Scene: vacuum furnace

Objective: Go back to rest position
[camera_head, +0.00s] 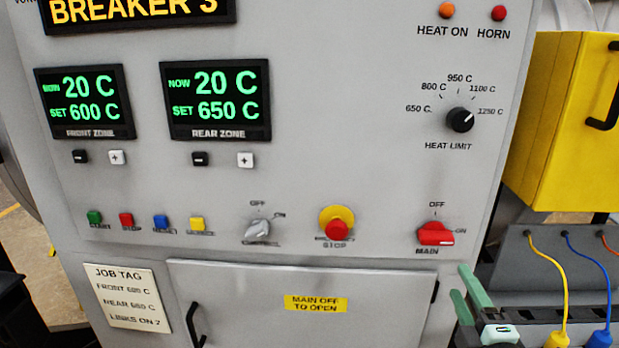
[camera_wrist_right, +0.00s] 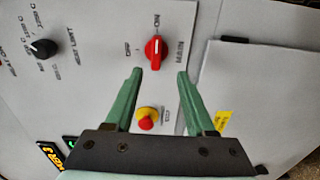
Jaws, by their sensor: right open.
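My right gripper (camera_head: 461,283) is in front of the lower right of the grey panel (camera_head: 330,170), below and right of the red MAIN switch (camera_head: 435,234). In the right wrist view my right gripper (camera_wrist_right: 160,72) has its two green fingers spread with nothing between them. The MAIN switch (camera_wrist_right: 154,49) shows just beyond the fingertips, apart from them, with its handle lined up with ON. My left gripper is not in view.
A cabinet door (camera_head: 300,290) with a black handle sits below the controls, with a job tag (camera_head: 126,296) at its left. A yellow box (camera_head: 565,120) stands at the right. Cables with yellow and blue plugs (camera_head: 599,338) hang near my right gripper.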

